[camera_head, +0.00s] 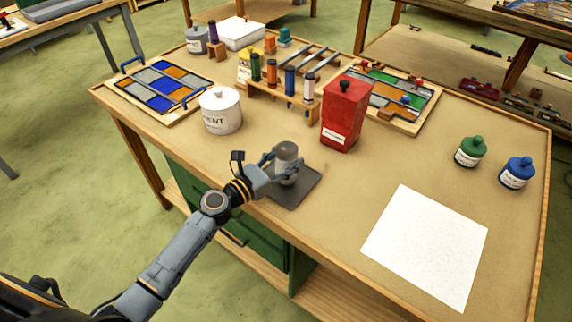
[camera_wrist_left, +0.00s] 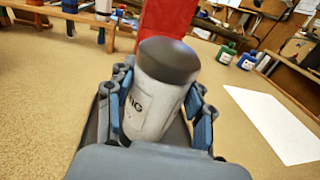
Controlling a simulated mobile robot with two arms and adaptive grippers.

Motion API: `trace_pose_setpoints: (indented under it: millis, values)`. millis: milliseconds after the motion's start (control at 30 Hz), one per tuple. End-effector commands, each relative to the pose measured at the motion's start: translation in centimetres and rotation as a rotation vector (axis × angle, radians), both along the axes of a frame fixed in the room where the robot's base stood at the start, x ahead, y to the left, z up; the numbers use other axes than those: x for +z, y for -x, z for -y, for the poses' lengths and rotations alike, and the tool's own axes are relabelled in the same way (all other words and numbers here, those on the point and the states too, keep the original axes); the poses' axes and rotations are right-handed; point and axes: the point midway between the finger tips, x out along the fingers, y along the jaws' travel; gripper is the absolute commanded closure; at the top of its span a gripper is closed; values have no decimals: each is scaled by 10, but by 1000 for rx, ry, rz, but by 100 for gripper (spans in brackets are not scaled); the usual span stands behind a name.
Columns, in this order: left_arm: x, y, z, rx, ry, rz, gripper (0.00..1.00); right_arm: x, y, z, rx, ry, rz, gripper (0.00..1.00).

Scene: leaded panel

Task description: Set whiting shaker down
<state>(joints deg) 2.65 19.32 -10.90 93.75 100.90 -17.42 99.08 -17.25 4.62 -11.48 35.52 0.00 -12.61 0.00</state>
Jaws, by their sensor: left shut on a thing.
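The whiting shaker (camera_head: 287,160) is a pale grey cylinder with a darker grey cap. In the left wrist view the shaker (camera_wrist_left: 153,100) stands between the blue finger pads, with part of its lettering showing. My left gripper (camera_head: 284,168) is shut on it, close above or on a dark grey mat (camera_head: 297,188) near the table's front edge. I cannot tell whether the shaker's base touches the mat. The right gripper is not in view.
A red canister (camera_head: 345,113) stands just behind the mat. A white cement tin (camera_head: 220,111) is to the left. A white sheet (camera_head: 426,246) lies at the right front. Green (camera_head: 470,152) and blue (camera_head: 517,173) jars stand far right. The table between mat and sheet is clear.

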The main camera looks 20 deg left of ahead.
Motion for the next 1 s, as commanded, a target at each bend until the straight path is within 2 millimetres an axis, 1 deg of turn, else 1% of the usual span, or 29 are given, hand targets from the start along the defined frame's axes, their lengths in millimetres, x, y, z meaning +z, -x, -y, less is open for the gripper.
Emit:
trace_pose_setpoints:
  millis: [33,67,333,467,500,567,600,867,1000]
  values:
    - [-5,-1,0,1,3,3,89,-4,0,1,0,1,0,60]
    - [-6,-1,0,0,3,4,89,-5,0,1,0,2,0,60]
    - [-6,0,0,0,0,4,89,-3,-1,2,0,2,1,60]
    - [-11,0,0,0,1,4,89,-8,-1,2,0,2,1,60]
    - [-10,0,0,0,-1,3,42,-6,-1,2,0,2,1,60]
    - [-10,0,0,0,0,2,29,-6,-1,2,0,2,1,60]
    - [-10,0,0,0,0,2,25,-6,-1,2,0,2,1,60]
    - [-10,0,0,0,0,2,25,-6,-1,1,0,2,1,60]
    - [-4,0,0,0,-1,3,25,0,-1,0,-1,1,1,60]
